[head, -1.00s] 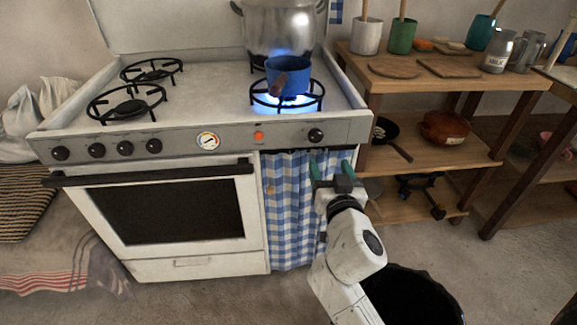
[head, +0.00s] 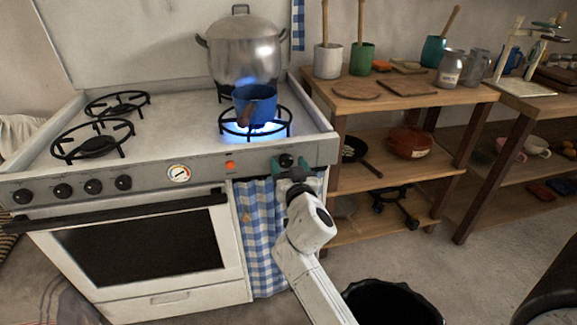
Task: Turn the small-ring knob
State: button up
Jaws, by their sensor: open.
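The stove's front panel (head: 205,168) carries several black knobs on the left and one black knob (head: 286,160) alone on the right. My gripper (head: 289,164) is open at this right knob, with one green-tipped finger on each side of it. I cannot tell whether the fingers touch it. The front right burner (head: 279,130) is lit with a blue flame, and a small blue pot (head: 257,104) sits on it. No ring marking on any knob is readable here.
A large metal pot (head: 245,55) stands behind the blue pot. A blue checked curtain (head: 262,240) hangs below the panel. A wooden shelf (head: 400,99) with cups and boards stands close on the right. A black bin (head: 388,302) is on the floor at the front.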

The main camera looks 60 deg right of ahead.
jog(key=c, duration=1.1)
jog(key=shift+o, duration=0.2)
jog(key=shift+n, duration=0.4)
jog(key=n, duration=0.5)
jog(key=shift+w+a+n, duration=0.1)
jog(key=shift+n, duration=0.3)
jog(key=n+p, duration=0.1)
jog(key=n, duration=0.3)
jog(key=shift+f+n+p, duration=0.15)
jog(key=shift+n+p, duration=0.2)
jog(key=shift+n, duration=1.15)
